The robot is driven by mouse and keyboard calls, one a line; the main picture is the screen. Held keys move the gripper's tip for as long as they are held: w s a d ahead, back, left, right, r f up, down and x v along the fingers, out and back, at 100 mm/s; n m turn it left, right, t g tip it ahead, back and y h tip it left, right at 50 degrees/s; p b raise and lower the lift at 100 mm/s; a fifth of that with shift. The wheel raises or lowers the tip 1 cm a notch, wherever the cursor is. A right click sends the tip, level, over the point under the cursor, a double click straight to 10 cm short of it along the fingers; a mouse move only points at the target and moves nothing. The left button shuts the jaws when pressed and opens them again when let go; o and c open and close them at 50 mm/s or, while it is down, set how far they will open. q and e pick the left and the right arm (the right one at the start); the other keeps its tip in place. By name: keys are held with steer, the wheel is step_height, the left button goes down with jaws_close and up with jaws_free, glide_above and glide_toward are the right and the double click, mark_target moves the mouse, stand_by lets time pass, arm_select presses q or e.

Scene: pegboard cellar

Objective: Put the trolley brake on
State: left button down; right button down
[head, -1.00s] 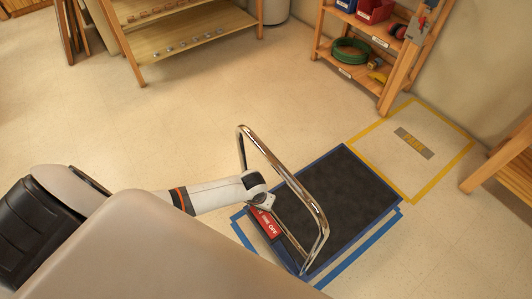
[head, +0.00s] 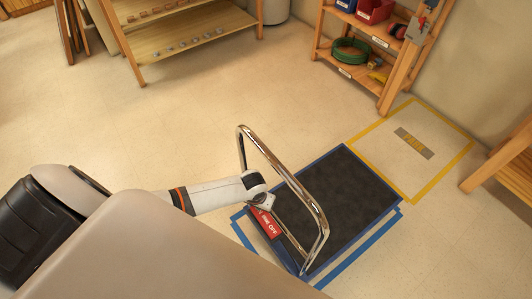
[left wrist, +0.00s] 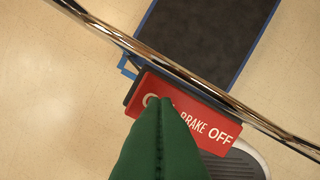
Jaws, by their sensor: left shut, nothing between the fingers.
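The trolley has a dark deck (head: 335,205) with blue edges and a chrome push handle (head: 318,215) standing at its near end. A red plate (head: 268,223) lies below the handle at that end. In the left wrist view the red plate (left wrist: 205,122) reads "BRAKE OFF", with its left part covered by my fingers. My left gripper (left wrist: 160,103) is shut and empty, its green fingers over the plate. I cannot tell whether they touch it. In the head view my left wrist is beside the handle and the fingers are hard to make out. My right gripper is not in view.
Blue tape (head: 355,255) runs on the floor around the trolley. A yellow taped bay (head: 425,175) lies beyond it. A wooden shelf (head: 345,70) stands at the back and another unit (head: 510,165) at the right. The floor on the left is clear. A grey ribbed piece (left wrist: 238,164) shows beside the plate.

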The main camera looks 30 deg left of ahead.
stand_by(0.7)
arm_select(q)
steer(key=shift+f+b, duration=0.7)
steer(key=shift+f, duration=0.45)
steer(key=shift+r, duration=0.1)
step_height(320, 180, up, 7)
steer(key=p, duration=0.8)
stand_by(0.3)
stand_by(0.4)
